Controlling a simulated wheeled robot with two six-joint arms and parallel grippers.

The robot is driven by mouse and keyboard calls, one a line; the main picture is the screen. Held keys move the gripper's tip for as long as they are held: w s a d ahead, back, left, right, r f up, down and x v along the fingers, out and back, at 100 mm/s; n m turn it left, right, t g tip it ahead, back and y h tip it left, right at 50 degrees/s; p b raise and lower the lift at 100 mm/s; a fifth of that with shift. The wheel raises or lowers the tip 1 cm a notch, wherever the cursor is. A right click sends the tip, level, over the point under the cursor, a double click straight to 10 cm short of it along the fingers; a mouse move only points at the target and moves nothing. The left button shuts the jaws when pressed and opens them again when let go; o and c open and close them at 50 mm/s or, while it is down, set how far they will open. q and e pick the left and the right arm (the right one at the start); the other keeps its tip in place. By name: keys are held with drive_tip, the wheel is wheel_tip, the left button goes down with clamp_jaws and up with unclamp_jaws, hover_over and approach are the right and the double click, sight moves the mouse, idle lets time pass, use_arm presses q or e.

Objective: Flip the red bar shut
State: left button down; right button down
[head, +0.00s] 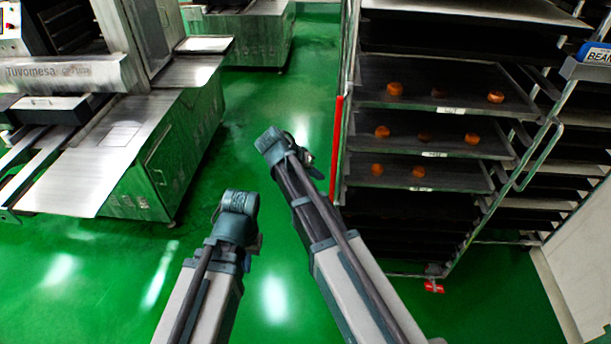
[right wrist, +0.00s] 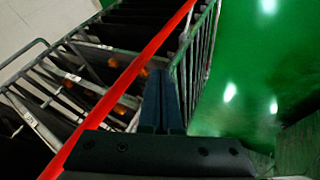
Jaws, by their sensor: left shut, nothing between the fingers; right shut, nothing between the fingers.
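The red bar (head: 337,150) stands nearly upright along the left front post of the tray rack (head: 349,50) in the head view. In the right wrist view the red bar (right wrist: 128,75) runs diagonally across the rack's open front. My right gripper (head: 316,172) is just left of the bar's lower part. Its fingers (right wrist: 162,100) are shut and empty, beside the bar, with the bar to their left in the wrist view; I cannot tell whether they touch it. My left gripper (head: 257,243) is lower and further left, away from the rack, mostly hidden by its own arm.
The rack holds several trays, some with orange-brown buns (head: 395,88). A second rack (head: 560,160) stands to its right, with a white wall panel (head: 585,250) beyond. A steel and green machine (head: 150,150) stands at left. Green floor (head: 250,110) is clear between machine and rack.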

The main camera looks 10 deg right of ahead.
drive_tip(key=shift+s+d, duration=0.3)
drive_tip(key=shift+d, duration=0.45)
